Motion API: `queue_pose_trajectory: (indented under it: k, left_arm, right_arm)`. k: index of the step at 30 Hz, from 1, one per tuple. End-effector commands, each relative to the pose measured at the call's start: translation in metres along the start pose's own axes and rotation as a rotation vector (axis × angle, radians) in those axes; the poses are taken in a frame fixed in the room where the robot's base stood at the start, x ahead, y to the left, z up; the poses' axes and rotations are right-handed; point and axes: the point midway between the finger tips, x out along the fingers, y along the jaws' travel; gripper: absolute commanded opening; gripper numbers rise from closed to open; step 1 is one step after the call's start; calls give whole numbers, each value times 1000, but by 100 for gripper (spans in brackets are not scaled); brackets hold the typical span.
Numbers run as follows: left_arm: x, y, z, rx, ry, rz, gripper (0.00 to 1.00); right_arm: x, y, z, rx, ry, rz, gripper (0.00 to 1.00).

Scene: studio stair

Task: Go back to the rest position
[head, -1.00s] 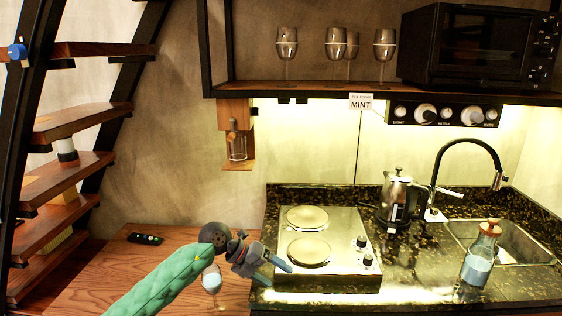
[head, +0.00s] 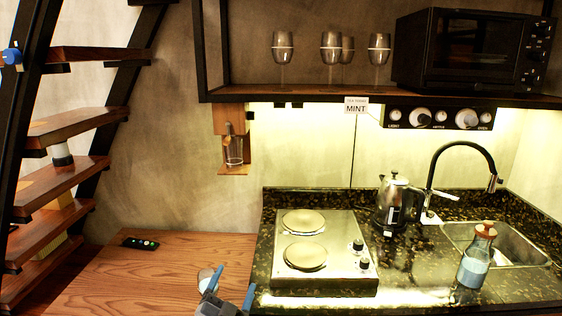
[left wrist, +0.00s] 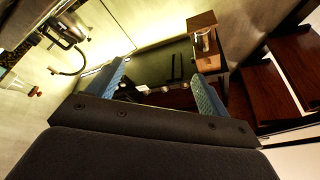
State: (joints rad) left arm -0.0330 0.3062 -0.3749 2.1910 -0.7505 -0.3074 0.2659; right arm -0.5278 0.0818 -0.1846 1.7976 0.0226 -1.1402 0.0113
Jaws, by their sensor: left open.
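My left gripper (head: 231,290) shows at the bottom edge of the head view, over the front of the wooden counter (head: 130,275). Its two blue-grey fingers stand apart with nothing between them. In the left wrist view the same fingers (left wrist: 160,90) are spread and empty. A small glass (head: 205,278) shows just left of the left finger, partly hidden by it; I cannot tell whether they touch. My right gripper is in neither view.
A two-plate hob (head: 325,282), a kettle (head: 393,208) and a corked bottle (head: 476,262) stand on the dark stone counter, with a sink (head: 518,248) at right. A black remote (head: 140,243) lies on the wood. Stairs (head: 60,185) rise at left.

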Motion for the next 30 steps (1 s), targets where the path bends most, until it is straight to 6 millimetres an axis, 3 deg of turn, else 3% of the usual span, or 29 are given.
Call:
queue_pose_trajectory:
  k: [6, 12, 18, 24, 30]
  left_arm:
    - [-79, 6, 74, -186, -435, -13, 79]
    - [-175, 29, 123, -330, -831, 61, 79]
    - [-265, 54, 138, -432, -1136, 179, 79]
    - [-322, 68, 135, -488, -1310, 274, 79]
    - [-364, 77, 127, -525, -1430, 355, 79]
  right_arm:
    - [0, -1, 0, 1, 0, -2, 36]
    - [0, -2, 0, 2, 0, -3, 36]
    - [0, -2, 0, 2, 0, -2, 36]
    - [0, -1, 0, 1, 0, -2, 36]
    - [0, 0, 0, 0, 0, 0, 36]
